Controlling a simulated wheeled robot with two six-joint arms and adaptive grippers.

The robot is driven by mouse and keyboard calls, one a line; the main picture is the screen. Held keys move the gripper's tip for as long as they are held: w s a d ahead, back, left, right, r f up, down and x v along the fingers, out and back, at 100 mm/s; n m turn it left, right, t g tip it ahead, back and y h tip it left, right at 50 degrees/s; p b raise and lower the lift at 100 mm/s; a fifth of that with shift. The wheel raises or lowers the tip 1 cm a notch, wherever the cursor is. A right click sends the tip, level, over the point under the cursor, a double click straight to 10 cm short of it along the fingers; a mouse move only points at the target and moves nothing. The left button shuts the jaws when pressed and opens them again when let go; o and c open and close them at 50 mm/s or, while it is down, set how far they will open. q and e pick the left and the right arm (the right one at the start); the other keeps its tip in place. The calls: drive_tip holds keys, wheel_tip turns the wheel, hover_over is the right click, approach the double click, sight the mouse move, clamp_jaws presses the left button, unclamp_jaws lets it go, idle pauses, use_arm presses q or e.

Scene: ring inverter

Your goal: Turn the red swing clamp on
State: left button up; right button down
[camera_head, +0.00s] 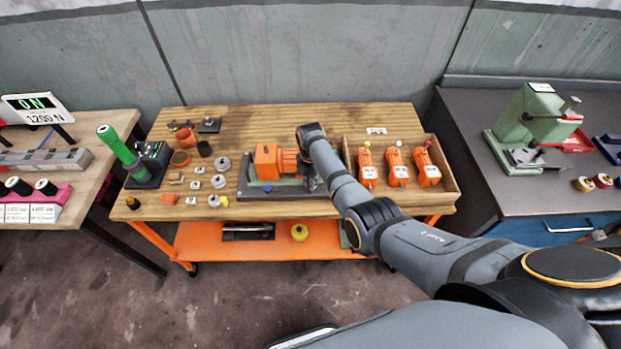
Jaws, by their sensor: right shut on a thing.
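An orange motor-like unit (267,162) sits on a dark fixture plate (262,192) in the middle of the wooden bench. My right gripper (311,184) points down at the right end of this plate, just right of the orange unit. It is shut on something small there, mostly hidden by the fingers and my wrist. I cannot clearly make out a red swing clamp; it may be hidden by my right arm. My left gripper is not in view.
A wooden tray (456,186) with three orange units stands right of my arm. Left on the bench (270,116) are small round parts and a green-handled tool (121,151). A green press (527,115) stands on the grey table at right. The bench's back strip is mostly clear.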

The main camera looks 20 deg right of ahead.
drive_tip(key=n+p, duration=0.1)
drive_tip(key=n, duration=0.3)
drive_tip(key=shift+r+p, duration=0.1)
drive_tip(key=shift+p, duration=0.2)
drive_tip(key=shift+n+p, duration=0.45)
drive_tip(key=shift+n, duration=1.65)
drive_tip(key=c, duration=1.5)
unclamp_jaws()
drive_tip(key=shift+o, duration=0.2)
wheel_tip(320, 180, up, 12)
